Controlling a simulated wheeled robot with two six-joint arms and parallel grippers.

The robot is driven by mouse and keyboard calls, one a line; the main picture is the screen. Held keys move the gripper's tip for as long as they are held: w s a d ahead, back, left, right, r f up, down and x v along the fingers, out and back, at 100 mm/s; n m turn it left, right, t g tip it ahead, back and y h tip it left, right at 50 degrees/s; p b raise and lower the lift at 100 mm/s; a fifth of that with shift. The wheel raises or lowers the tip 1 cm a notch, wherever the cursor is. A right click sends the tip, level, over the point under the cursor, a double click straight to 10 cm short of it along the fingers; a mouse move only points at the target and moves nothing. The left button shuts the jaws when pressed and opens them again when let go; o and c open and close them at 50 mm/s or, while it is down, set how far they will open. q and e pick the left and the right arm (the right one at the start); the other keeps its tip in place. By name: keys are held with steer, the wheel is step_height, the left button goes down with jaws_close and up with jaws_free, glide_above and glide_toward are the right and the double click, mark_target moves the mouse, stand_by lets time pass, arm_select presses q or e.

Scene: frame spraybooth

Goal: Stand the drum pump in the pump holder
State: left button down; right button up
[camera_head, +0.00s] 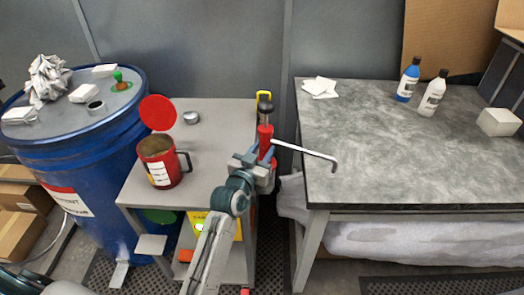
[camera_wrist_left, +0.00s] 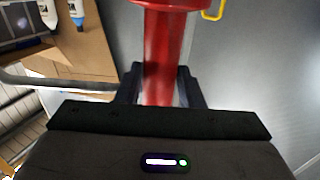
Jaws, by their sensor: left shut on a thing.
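The drum pump (camera_head: 265,142) is red with a black knob on top and a thin grey spout reaching right. It is upright over the right edge of the grey cart. My left gripper (camera_head: 258,158) is shut on its red body. In the left wrist view the red pump body (camera_wrist_left: 162,45) stands between the fingers (camera_wrist_left: 160,88). The pump's lower end is hidden by my gripper. A yellow bracket (camera_head: 264,96) shows just behind the pump; I cannot tell whether it is part of the pump holder. My right gripper is not in view.
A red can with an open lid (camera_head: 159,165) and a small metal cup (camera_head: 191,118) stand on the cart (camera_head: 215,115). A blue drum (camera_head: 75,150) stands left. The workbench (camera_head: 380,150) at right carries bottles and a white block; its front is clear.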

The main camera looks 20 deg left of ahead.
arm_select(q)
steer(key=shift+f, duration=0.1)
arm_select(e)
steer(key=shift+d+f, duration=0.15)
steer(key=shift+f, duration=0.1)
arm_select(q)
steer(key=c, duration=0.9)
jaws_free()
steer(key=shift+s, duration=0.1)
steer(key=shift+f, duration=0.4)
steer(key=shift+s+a+b, duration=0.1)
steer(key=shift+s+b, duration=0.4)
steer(key=shift+s, duration=0.4)
steer(key=shift+s+a+r+b, duration=0.15)
steer(key=shift+s+b, duration=0.1)
steer(key=shift+s, duration=1.25)
steer(key=shift+s+a+r+b, duration=0.1)
steer(key=shift+s+a+b, duration=0.15)
steer(key=shift+s, duration=1.25)
steer(key=shift+s+a+r+b, duration=0.1)
steer(key=shift+s+b, duration=0.2)
steer(key=shift+s, duration=1.2)
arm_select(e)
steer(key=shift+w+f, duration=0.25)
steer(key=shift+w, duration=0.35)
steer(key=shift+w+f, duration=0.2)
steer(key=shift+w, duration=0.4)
